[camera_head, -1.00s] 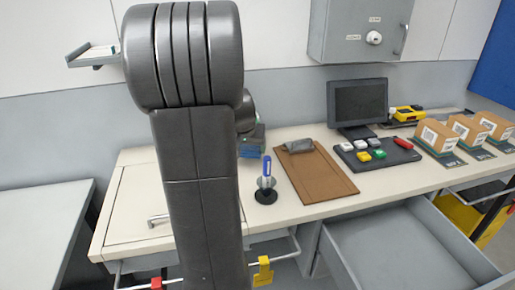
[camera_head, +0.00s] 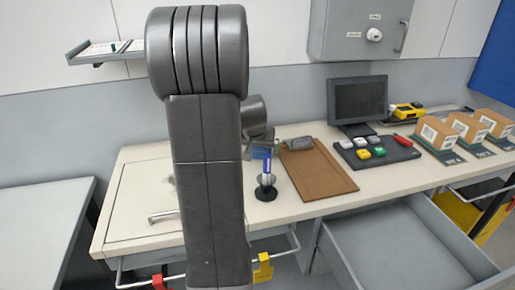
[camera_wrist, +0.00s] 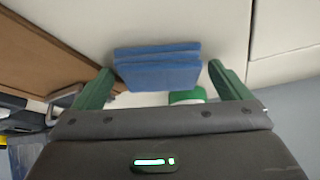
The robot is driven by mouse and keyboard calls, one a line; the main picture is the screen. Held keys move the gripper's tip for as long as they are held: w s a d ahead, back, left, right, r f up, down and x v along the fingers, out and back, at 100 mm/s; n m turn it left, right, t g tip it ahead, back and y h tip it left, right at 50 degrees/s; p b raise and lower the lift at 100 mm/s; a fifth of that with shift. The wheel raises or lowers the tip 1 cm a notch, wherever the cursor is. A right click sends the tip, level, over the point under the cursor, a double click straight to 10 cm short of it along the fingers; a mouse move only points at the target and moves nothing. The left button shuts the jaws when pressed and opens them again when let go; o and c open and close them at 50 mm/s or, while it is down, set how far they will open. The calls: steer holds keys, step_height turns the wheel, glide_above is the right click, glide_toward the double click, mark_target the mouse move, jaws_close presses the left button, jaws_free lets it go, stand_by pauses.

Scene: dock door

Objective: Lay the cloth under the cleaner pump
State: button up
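A folded blue cloth (camera_wrist: 158,68) lies on the pale worktop in the wrist view, between and beyond my finger tips. In the head view a little of its blue (camera_head: 259,153) shows behind my wrist. My gripper (camera_wrist: 161,67) has its green fingers spread, with a visible gap between the cloth and the right finger. A green and white round thing (camera_wrist: 187,96) shows just below the cloth, partly hidden by the gripper body; I cannot tell whether it is the cleaner pump.
A grey drawer (camera_head: 400,250) stands open below.

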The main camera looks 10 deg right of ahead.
steer(key=shift+r, duration=0.1)
steer(key=shift+r, duration=0.2)
steer(key=v, duration=1.1)
steer(key=shift+s+r, duration=0.25)
steer(key=shift+r, duration=0.05)
steer(key=shift+o, duration=0.4)
steer(key=s+d+r+t+p, duration=0.1)
steer(key=s+d+r+p, duration=0.1)
steer(key=r, duration=0.9)
steer(key=shift+s+d+r+n+y+p, duration=0.2)
steer(key=shift+s+r+n+y+p, duration=0.15)
steer(key=shift+s, duration=0.45)
steer(key=s+r+n+t+y+p, duration=0.1)
steer(key=s+r, duration=0.2)
steer(key=r, duration=0.3)
steer(key=s+r+n+t+p, duration=0.1)
steer(key=s+r+n, duration=0.15)
steer(key=r, duration=0.45)
steer(key=b+x, duration=0.5)
steer(key=x, duration=0.4)
steer(key=shift+a+m+t, duration=0.3)
steer(key=shift+a, duration=0.15)
